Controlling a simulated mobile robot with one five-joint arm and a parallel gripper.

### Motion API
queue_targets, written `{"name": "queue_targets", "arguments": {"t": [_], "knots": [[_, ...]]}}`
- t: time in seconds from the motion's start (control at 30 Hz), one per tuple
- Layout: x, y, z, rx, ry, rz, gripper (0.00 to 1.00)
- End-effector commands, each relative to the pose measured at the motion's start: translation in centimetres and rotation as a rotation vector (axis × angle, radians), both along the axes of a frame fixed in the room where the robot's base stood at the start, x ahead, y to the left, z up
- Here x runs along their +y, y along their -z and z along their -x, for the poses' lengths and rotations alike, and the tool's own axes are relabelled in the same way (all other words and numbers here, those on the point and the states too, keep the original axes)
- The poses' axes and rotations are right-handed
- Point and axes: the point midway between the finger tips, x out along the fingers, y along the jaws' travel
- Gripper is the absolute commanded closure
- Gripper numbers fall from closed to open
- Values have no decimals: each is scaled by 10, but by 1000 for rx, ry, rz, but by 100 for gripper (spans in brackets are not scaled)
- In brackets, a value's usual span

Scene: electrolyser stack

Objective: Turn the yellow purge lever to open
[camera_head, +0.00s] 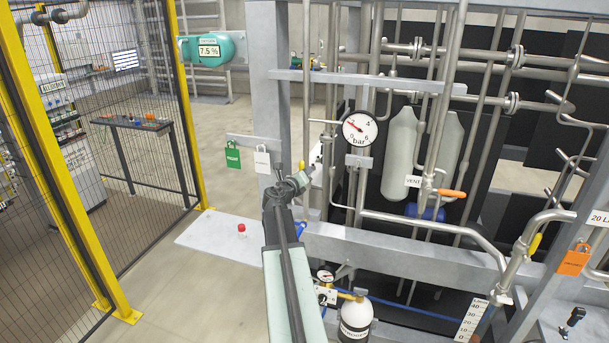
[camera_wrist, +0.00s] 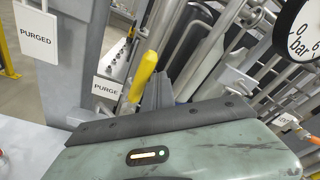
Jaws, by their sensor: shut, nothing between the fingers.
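The yellow purge lever (camera_wrist: 143,76) shows in the wrist view, slanting up to the right, beside a white tag (camera_wrist: 107,88) that reads PURGE. My gripper (camera_wrist: 158,88) is shut and empty, its dark fingers just right of the lever. I cannot tell whether they touch it. In the head view my gripper (camera_head: 302,167) is at the pipe frame, left of and below the round pressure gauge.
The pressure gauge (camera_head: 360,128) and a grey post (camera_head: 268,90) stand close to my gripper. A green tag (camera_head: 233,155) and a white tag (camera_head: 262,160) hang on the left. An orange vent handle (camera_head: 452,193) is right. Yellow-framed mesh fencing (camera_head: 175,90) lies far left.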

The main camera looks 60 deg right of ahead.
Motion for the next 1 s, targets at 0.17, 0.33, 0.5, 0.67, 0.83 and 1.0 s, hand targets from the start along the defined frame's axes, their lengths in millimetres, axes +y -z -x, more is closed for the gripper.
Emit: {"name": "queue_targets", "arguments": {"t": [0.17,0.33,0.5,0.67,0.83,1.0], "knots": [[-6,0,9,0,-3,0,100],[-5,0,27,0,-6,0,100],[46,0,35,0,-7,-1,100],[78,0,39,0,-6,0,100],[85,0,38,0,-6,-1,100],[85,0,38,0,-6,-1,100]]}}
